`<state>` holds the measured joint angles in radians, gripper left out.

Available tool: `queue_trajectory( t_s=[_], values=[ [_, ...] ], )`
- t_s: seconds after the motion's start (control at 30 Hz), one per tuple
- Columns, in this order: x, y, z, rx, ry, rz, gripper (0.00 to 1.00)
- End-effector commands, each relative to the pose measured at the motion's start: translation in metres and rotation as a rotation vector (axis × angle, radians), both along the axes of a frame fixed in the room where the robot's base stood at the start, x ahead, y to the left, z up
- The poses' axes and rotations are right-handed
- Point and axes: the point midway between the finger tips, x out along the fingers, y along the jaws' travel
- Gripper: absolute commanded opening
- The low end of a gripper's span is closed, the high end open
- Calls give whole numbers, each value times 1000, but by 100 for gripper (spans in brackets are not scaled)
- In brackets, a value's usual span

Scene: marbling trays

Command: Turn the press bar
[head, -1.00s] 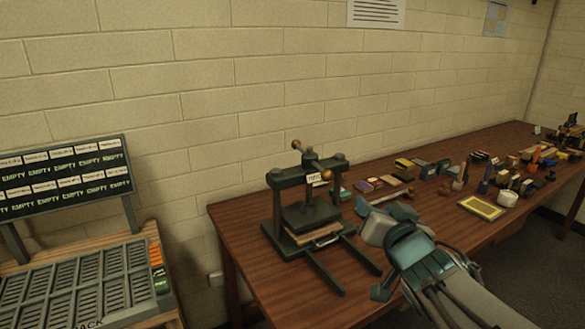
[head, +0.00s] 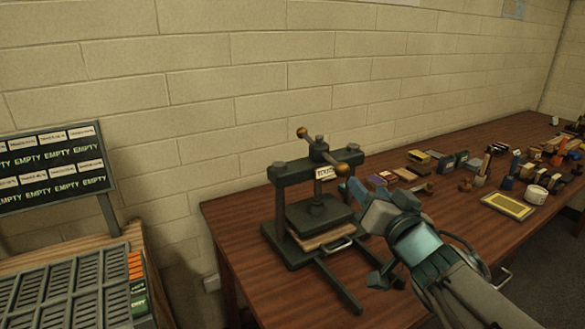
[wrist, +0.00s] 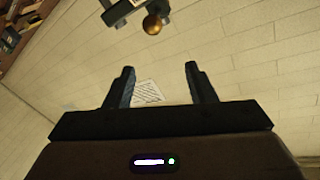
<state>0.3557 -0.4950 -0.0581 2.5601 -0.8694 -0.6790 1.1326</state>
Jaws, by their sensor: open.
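The press (head: 315,215) stands on the wooden table, a dark frame with a flat plate over a pale board. Its press bar (head: 324,154) lies across the top of the screw, with a brass ball knob at each end. One knob points up and back to the left, the other toward the right front. In the wrist view a brass knob (wrist: 152,24) shows at the top, beyond the fingertips and apart from them. My gripper (head: 360,235) is open and empty, just right of the press and lower than the bar. Its two spread fingers also show in the wrist view (wrist: 159,70).
The table (head: 235,230) carries many small blocks and jars to the right, with a yellow framed tray (head: 508,205). A slatted rack (head: 65,290) and a board of EMPTY labels (head: 52,170) stand at the left. The block wall is close behind the press.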

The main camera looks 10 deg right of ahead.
Motion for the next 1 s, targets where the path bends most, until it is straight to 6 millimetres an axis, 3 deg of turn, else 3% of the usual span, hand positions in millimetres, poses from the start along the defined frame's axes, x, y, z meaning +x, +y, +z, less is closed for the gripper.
queue_trajectory(
  t_s=[0.07, 0.2, 0.47, 1.0],
  values=[
    [0, 0, -16, 0, 0, 0, 50],
    [0, 0, -26, 0, 0, 0, 50],
    [11, 1, -23, 0, 4, 2, 50],
    [63, 5, -25, 2, 2, -1, 50]
  ],
)
